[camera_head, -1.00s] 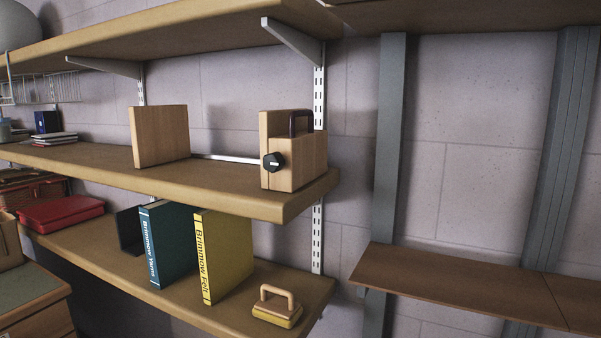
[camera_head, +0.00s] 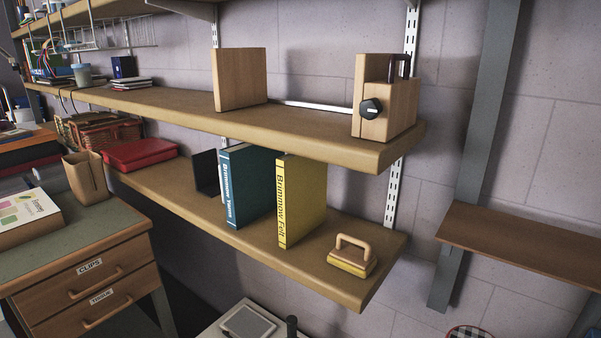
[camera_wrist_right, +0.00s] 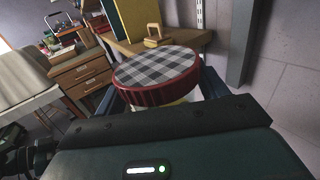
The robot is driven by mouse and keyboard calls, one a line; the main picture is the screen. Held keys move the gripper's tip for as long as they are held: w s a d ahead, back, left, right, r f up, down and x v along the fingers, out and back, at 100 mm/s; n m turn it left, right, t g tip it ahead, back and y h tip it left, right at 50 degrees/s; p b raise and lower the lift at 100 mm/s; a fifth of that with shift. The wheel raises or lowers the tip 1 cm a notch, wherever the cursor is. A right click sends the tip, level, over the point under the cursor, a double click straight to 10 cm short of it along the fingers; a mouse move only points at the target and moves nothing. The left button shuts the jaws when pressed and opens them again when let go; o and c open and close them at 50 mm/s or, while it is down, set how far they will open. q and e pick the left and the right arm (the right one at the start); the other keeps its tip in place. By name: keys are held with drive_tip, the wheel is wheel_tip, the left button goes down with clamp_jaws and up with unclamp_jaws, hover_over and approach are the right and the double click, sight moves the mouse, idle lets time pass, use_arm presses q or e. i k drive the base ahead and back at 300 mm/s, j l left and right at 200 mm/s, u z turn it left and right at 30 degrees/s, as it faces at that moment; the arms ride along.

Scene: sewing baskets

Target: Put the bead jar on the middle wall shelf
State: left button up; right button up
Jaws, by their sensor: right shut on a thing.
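The bead jar (camera_wrist_right: 158,70) has a grey-and-white checked lid with a dark red rim. In the right wrist view it is between the fingers of my right gripper (camera_wrist_right: 168,88), which is shut on it; its body is mostly hidden below the lid. In the head view only the top of its lid (camera_head: 468,332) shows at the bottom edge, below and right of the shelves. The middle wall shelf (camera_head: 300,127) is a long wooden board holding a wooden panel (camera_head: 240,79) and a wooden block with a black knob (camera_head: 385,110). My left gripper is not in view.
The middle shelf is bare between panel and block. The lower shelf (camera_head: 360,293) holds a teal book (camera_head: 247,185), a yellow book (camera_head: 303,200) and a small handled block (camera_head: 352,257). A brown ledge (camera_head: 525,245) is at right. A drawer cabinet (camera_head: 90,275) stands at left.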

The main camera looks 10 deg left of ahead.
sight(177, 101)
drive_tip(key=j+u, duration=0.15)
drive_tip(key=j, duration=0.15)
drive_tip(key=i+j+u, duration=0.35)
drive_tip(key=j, duration=0.2)
drive_tip(key=i+j, duration=0.15)
drive_tip(key=j, duration=0.25)
drive_tip(key=i+j+u, duration=0.1)
drive_tip(key=j, duration=0.3)
drive_tip(key=i+j, duration=0.2)
drive_tip(key=j, duration=0.2)
drive_tip(key=i+j, duration=0.2)
drive_tip(key=j, duration=0.2)
drive_tip(key=i+j+u, duration=0.1)
drive_tip(key=j, duration=0.3)
drive_tip(key=i, duration=0.05)
